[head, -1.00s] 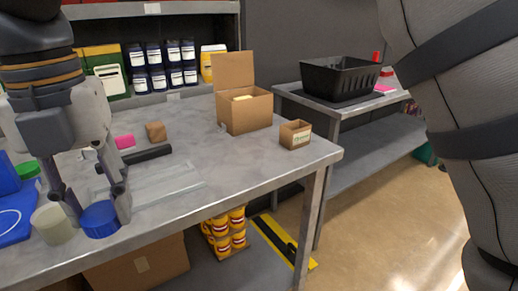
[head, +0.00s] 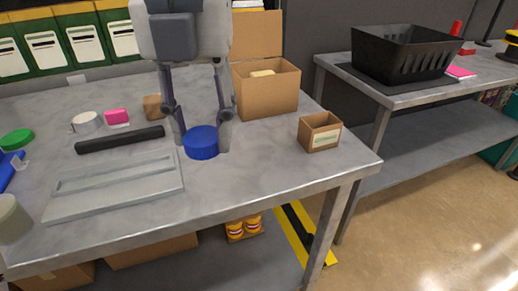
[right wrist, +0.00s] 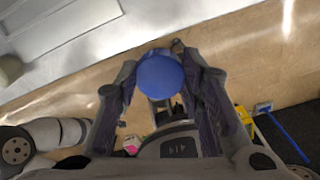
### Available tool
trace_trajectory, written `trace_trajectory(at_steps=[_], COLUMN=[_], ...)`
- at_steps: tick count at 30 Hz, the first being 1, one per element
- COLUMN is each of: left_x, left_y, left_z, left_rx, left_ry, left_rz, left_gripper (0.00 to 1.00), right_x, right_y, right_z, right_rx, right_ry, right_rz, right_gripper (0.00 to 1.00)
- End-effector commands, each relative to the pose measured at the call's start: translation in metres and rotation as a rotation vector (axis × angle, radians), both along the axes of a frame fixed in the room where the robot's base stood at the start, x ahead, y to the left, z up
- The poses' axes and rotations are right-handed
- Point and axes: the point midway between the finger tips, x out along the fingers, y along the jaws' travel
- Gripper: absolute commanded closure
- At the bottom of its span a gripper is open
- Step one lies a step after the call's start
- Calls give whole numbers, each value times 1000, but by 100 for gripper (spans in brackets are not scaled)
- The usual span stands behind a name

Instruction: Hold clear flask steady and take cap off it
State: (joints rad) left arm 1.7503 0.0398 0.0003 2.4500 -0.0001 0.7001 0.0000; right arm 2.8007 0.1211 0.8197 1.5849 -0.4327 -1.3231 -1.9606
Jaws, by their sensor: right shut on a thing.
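My right gripper (head: 200,135) is shut on a round blue cap (head: 201,143), with one finger on each side of it. The cap is level in the head view, over the right part of the grey table, and appears apart from any flask. In the right wrist view the cap (right wrist: 160,76) sits between the fingertips. A pale, cloudy cylinder (head: 12,220) stands at the left edge of the head view, partly cut off; I cannot tell whether it is the clear flask. My left gripper is not in view.
A flat grey tray (head: 150,190) and a black bar (head: 120,140) lie left of my right gripper. A pink block (head: 116,116), an open cardboard box (head: 268,95) and a small carton (head: 320,133) are also on the table (head: 250,175). A black basket (head: 400,52) is on the right-hand table.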

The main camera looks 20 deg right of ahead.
Motion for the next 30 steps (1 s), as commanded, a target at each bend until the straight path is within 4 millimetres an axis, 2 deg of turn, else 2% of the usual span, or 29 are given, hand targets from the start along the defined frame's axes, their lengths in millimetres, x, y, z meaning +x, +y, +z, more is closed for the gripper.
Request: trace_trajectory(at_steps=[8, 12, 20, 25, 30], left_x=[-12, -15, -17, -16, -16], left_y=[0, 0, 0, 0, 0], left_z=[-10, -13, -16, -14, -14], left_rx=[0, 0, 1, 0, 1], left_ry=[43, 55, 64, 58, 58], left_rz=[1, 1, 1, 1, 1], left_gripper=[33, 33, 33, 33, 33], right_x=[66, 86, 103, 103, 104], right_y=[-53, -70, -84, -85, -85], right_z=[-43, -74, -99, -127, -128], right_rx=[3, 0, 1, -2, -1], right_ry=[12, 10, 5, 1, -2], right_rz=[-6, -3, -2, 1, 0], right_gripper=[98, 98, 98, 98, 98])
